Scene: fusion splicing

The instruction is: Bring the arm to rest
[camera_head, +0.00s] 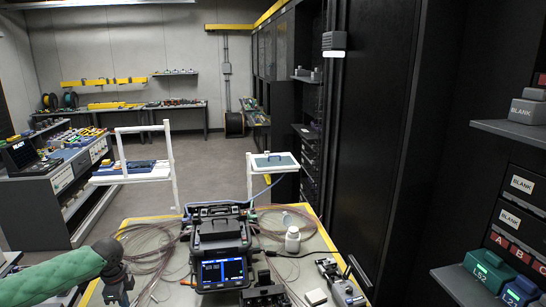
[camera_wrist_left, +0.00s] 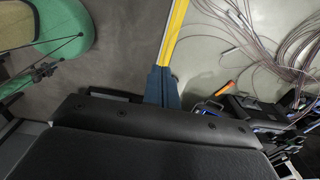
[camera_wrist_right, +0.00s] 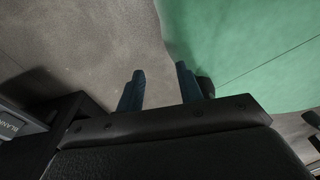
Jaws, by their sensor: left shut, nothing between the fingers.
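My left arm (camera_head: 60,275), green, comes in from the left in the head view. Its dark gripper (camera_head: 118,285) hangs at the left edge of the workbench. In the left wrist view the left gripper's blue fingers (camera_wrist_left: 160,70) are together, with nothing between them. My right gripper (camera_wrist_right: 159,68) shows only in the right wrist view. Its two blue fingers are apart and empty, over the grey floor, beside a green part of me. The right arm is outside the head view.
A splicer (camera_head: 219,250) with a lit screen stands on the workbench (camera_head: 200,298). Coiled fibres (camera_head: 148,245) lie on its left side. A white bottle (camera_head: 292,239) and a small tool (camera_head: 340,280) stand to the right. Dark cabinets (camera_head: 385,130) line the right side.

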